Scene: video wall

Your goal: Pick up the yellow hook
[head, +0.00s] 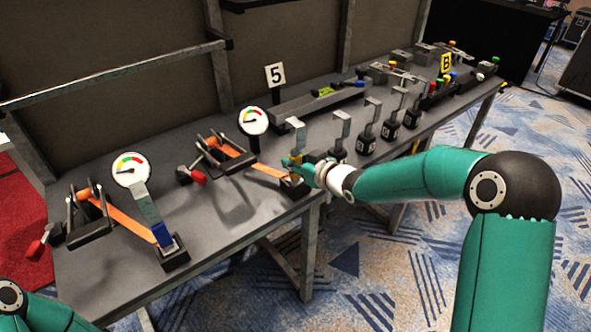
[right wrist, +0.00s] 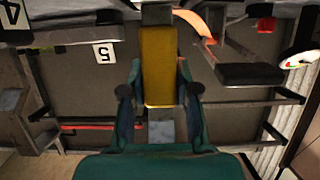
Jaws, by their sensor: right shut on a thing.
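My right gripper (head: 297,165) is at the front edge of the table, beside the end of an orange strap. In the right wrist view its teal fingers (right wrist: 158,90) are shut on the yellow hook (right wrist: 160,65), one on each side. The hook's bare metal upper part (head: 297,133) rises above the fingers in the head view. A black block (head: 294,188) is just below the gripper; I cannot tell whether the hook still touches it. My left gripper is out of view.
A blue hook (head: 161,234) stands in a black block at the left. Two round gauges (head: 253,121) and orange straps (head: 230,153) are close by. Several grey hooks (head: 370,113) stand to the right. A number 5 sign (head: 275,75) is behind.

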